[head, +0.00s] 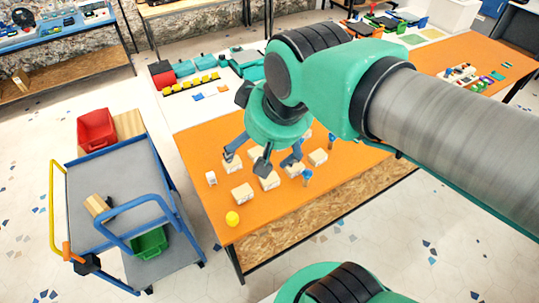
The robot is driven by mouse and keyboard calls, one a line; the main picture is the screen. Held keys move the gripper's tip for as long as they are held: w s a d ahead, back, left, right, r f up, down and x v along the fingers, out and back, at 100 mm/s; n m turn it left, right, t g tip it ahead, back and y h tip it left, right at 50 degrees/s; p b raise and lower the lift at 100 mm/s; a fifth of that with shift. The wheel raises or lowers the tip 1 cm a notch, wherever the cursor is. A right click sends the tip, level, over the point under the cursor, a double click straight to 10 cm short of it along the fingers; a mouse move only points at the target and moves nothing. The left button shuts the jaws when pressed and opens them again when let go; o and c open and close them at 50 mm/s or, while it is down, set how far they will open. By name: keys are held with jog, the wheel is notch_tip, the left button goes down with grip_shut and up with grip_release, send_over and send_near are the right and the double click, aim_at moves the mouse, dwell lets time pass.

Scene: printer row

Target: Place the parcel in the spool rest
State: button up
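Several small pale tan boxes stand on the orange table top. One box (242,193) is in front of my gripper, and another box (317,157) is to its right. I cannot tell which of them is the parcel. My gripper (262,160) is above the boxes with its dark fingers spread apart. The fingers overlap some boxes in the picture, hiding parts of them; I see nothing clearly held. I cannot pick out a spool rest in this view.
A yellow round object (232,218) is near the table's front left corner. A blue-framed grey cart (120,180) at left carries a tan block (97,206). A red bin (96,129) stands behind it and a green bin (150,243) sits low on it. Floor separates cart and table.

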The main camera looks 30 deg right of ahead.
jog(key=s, duration=0.1)
jog(key=s+f, duration=0.1)
jog(key=s+d, duration=0.1)
jog(key=shift+s+f, duration=0.15)
jog(key=shift+f, duration=0.25)
notch_tip(320, 180, down, 6)
jog(key=b, duration=0.6)
